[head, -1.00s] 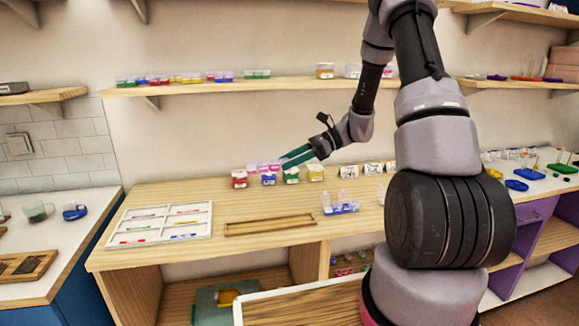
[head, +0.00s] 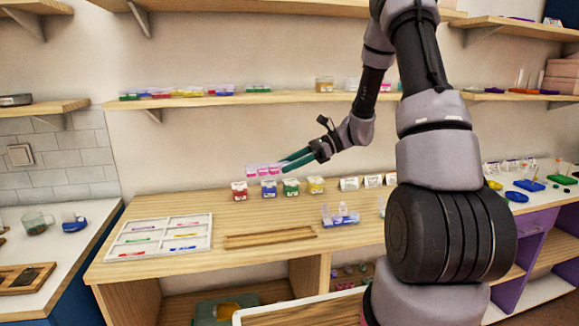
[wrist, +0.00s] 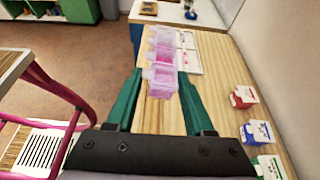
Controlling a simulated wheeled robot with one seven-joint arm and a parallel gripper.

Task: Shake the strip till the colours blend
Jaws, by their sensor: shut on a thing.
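The strip (head: 262,169) is a row of small clear compartments with pink and pale violet contents. My gripper (head: 286,163) is shut on its end and holds it in the air above the small cartons at the back of the wooden bench. In the wrist view the strip (wrist: 164,52) reaches forward from between the green fingers (wrist: 160,82), roughly level with them. Whether the colours are even inside each compartment is too small to tell.
Red (head: 240,190), blue (head: 269,189), green (head: 291,187) and yellow (head: 316,184) cartons stand in a row below the strip. A white sectioned tray (head: 205,220) lies at the left, an empty wooden tray (head: 270,237) in the middle. A blue rack (head: 341,217) holds clear pieces.

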